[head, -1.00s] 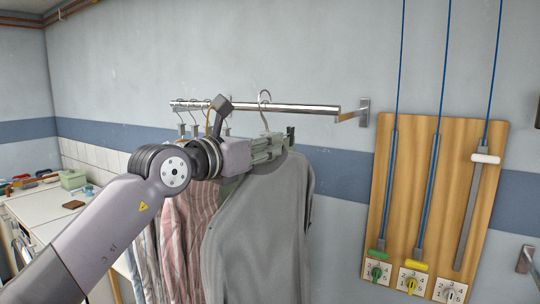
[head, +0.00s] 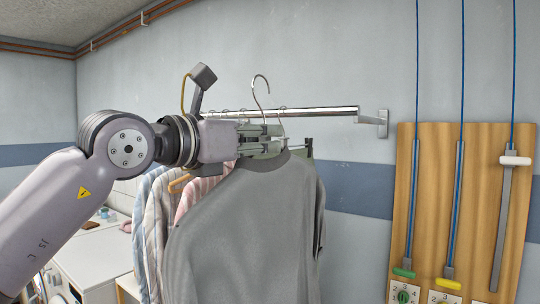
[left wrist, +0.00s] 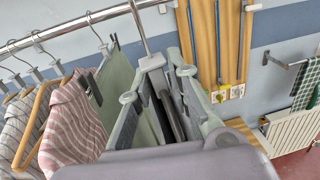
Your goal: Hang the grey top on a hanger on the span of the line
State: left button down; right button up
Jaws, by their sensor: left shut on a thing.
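The grey top (head: 245,225) hangs from its hanger (head: 262,88) in the middle of the head view. My left gripper (head: 275,140) is shut on the hanger just below its metal hook. The hook rises above the chrome wall rail (head: 335,112) and looks clear of it. In the left wrist view the hanger's stem (left wrist: 140,28) stands up between the fingers; little of the top shows there. The hanger's lower part is hidden by the gripper and the cloth. No span of line is plainly in view. My right gripper is not in view.
Striped garments (head: 160,215) hang left of the top, and a green garment (left wrist: 117,72) hangs close to my gripper. A wooden board (head: 430,190) with blue cords (head: 462,70) and coloured handles is on the wall at right. White appliances stand at lower left.

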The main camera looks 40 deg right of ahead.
aim_at(221, 169)
pick_arm(q)
jog(key=shift+s+a+f+b, duration=0.1)
jog(key=shift+s+a+b, duration=0.1)
jog(key=shift+a+b, duration=0.25)
jog(key=shift+s+a+f+b, duration=0.1)
jog(key=shift+s+a+b, duration=0.1)
jog(key=shift+a+b, duration=0.15)
jog(key=b+v, duration=0.2)
jog(key=s+b+v, duration=0.1)
jog(key=v, duration=0.2)
jog(key=shift+d+b, duration=0.15)
jog(key=shift+b, duration=0.25)
jog(key=a, duration=0.1)
jog(key=s+a+b, duration=0.1)
jog(key=a+b, duration=0.1)
jog(key=shift+s, duration=0.3)
jog(key=b+v, duration=0.1)
jog(key=v, duration=0.2)
jog(key=s+b+v, duration=0.1)
jog(key=b+v, duration=0.1)
jog(key=shift+s+a+r, duration=0.1)
jog(key=shift+s+a, duration=0.1)
jog(key=s+b+v, duration=0.2)
jog(key=v, duration=0.6)
jog(key=s+d+b+v, duration=0.1)
jog(key=s+b+v, duration=0.1)
jog(key=v, duration=0.7)
jog(key=shift+a+r, duration=0.15)
jog(key=shift+a, duration=0.25)
